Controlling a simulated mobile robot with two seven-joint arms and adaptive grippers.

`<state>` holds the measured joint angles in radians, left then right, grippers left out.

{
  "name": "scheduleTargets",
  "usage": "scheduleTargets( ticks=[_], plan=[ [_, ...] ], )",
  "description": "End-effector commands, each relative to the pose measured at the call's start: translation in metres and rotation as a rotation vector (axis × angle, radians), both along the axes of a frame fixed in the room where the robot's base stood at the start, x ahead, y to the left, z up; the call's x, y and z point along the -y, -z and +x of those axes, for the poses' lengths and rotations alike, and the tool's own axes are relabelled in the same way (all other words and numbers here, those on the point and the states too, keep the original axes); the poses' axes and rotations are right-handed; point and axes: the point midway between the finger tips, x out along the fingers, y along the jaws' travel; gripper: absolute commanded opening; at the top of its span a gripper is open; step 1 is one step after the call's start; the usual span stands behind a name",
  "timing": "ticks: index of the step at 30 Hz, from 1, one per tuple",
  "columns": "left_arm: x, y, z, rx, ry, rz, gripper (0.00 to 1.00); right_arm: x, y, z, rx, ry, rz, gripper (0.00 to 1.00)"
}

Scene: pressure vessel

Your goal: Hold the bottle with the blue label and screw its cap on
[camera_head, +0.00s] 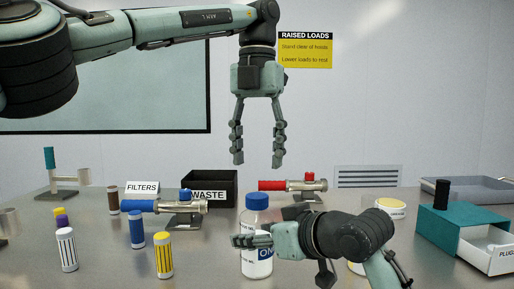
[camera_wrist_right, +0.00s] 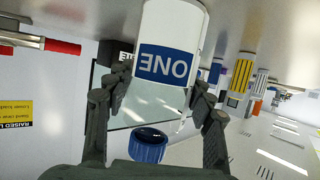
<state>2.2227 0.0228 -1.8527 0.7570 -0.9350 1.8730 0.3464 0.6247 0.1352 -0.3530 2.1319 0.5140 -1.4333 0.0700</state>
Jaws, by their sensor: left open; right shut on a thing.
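The bottle (camera_head: 257,262), white with a blue label, stands upright on the table near the front middle. In the right wrist view the bottle (camera_wrist_right: 172,25) appears upside down, its label reading "ONE". A blue cap (camera_head: 257,201) sits at its top and also shows in the wrist view (camera_wrist_right: 147,146); how tightly it is seated I cannot tell. My right gripper (camera_head: 252,241) is shut on the bottle from the right, with a finger on either side in the wrist view (camera_wrist_right: 160,88). My left gripper (camera_head: 258,162) is open and empty, pointing down above the cap.
A black WASTE bin (camera_head: 222,183) and a red-handled valve (camera_head: 292,185) stand behind the bottle. A blue-handled valve (camera_head: 175,207) and several cartridges, including a yellow-striped one (camera_head: 164,256), stand left. A teal box (camera_head: 448,233) with an open drawer is at right.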

Motion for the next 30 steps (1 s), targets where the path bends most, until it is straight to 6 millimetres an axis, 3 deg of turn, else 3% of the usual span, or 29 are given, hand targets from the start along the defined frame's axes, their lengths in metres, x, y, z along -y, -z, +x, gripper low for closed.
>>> scheduleTargets(
  ticks=[9,15,26,30],
  plan=[
    [-0.001,0.048,0.000,-0.003,0.001,0.001,0.53,0.000,0.000,0.000,0.000,0.000,0.000,0.00],
    [-0.001,0.069,0.000,-0.002,0.000,0.001,0.53,0.000,0.000,0.000,0.000,0.000,0.000,0.00],
    [-0.001,0.074,0.000,-0.001,0.000,-0.001,0.53,0.000,0.000,0.000,0.000,0.000,0.000,0.00],
    [-0.001,0.074,0.000,-0.001,0.000,-0.001,0.38,0.000,0.000,0.000,0.000,0.000,0.000,0.00]
  ],
)
